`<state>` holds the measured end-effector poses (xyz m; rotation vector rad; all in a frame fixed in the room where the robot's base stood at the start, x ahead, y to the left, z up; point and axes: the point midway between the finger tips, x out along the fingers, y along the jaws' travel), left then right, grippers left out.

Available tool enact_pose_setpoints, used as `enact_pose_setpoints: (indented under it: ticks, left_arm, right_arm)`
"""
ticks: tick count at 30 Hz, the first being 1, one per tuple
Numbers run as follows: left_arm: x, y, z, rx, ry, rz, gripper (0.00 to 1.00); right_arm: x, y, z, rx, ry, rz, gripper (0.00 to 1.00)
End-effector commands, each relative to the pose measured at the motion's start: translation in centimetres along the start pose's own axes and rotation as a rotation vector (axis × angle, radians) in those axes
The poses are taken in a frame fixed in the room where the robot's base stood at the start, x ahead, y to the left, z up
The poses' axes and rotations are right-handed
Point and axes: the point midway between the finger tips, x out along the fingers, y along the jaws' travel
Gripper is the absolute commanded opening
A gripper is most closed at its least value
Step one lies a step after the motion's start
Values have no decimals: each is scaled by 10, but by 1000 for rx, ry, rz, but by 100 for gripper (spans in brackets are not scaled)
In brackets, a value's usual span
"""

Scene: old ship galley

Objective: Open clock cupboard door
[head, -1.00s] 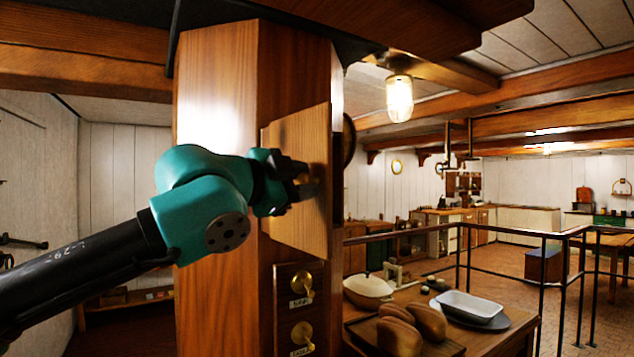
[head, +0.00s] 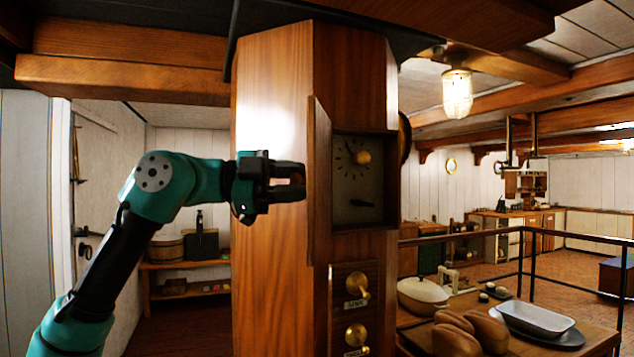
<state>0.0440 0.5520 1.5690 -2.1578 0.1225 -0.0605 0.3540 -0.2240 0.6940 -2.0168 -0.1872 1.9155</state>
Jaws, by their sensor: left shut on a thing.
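The clock cupboard door (head: 319,185) stands swung out on the wooden column, seen nearly edge-on at the left side of its opening. Inside the open cupboard, a dark clock face (head: 350,165) with a brass piece shows. My left gripper (head: 297,181) is at the door's outer face, on its left. Its jaws are shut on the door's knob, which the fingers and the door hide. My right gripper is not in view.
Two brass knobs (head: 357,287) with labels sit on the panel below the cupboard. A table at lower right holds loaves (head: 470,325), a white dish (head: 535,318) and a lidded pot (head: 423,296). A lamp (head: 457,95) hangs at upper right.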

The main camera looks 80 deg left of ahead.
Motion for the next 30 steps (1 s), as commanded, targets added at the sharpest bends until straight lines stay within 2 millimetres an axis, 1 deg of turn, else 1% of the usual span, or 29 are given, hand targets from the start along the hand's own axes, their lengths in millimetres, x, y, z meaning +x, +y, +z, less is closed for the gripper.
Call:
enact_pose_setpoints:
  ticks: [1,3,12,27,28,30]
  left_arm:
    - [-6,-6,2,-1,23,-4,0]
    - [-12,-7,5,1,37,6,0]
    - [-28,-13,14,3,43,11,0]
    - [-30,-14,16,2,42,13,0]
    - [-30,-14,16,2,42,13,37]
    - [-30,-14,15,2,42,14,44]
  right_arm:
    - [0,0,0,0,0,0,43]
    - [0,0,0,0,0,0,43]
    - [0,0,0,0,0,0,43]
    - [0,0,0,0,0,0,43]
    - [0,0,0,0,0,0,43]
    - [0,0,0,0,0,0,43]
